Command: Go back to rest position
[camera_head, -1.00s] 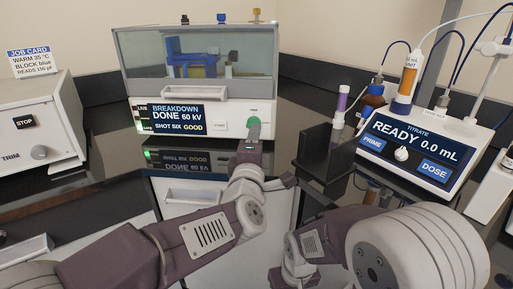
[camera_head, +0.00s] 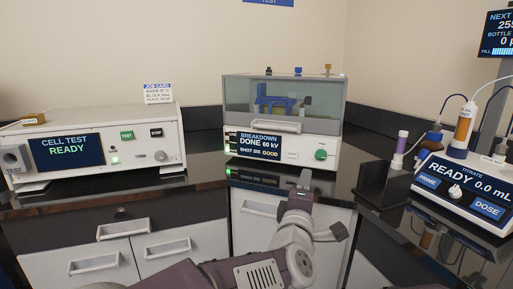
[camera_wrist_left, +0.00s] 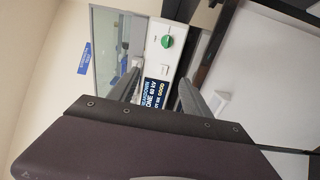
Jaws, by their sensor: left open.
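My left gripper (camera_head: 303,184) is raised in front of the counter, just below the breakdown tester (camera_head: 282,117) in the head view. It is clear of the tester. In the left wrist view its two fingers (camera_wrist_left: 162,92) are apart with nothing between them. The tester's green knob (camera_head: 321,154) also shows in the wrist view (camera_wrist_left: 167,41), beyond the fingers. The tester's screen (camera_head: 259,146) reads "DONE 60 kV". My right gripper is not in view.
The cell test unit (camera_head: 95,145) stands left, its screen reading "READY", with a job card (camera_head: 157,94) on top. The titrator (camera_head: 462,187) stands right, beside a dark block (camera_head: 382,186) and brown bottle (camera_head: 430,142). Drawers (camera_head: 122,228) line the counter front.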

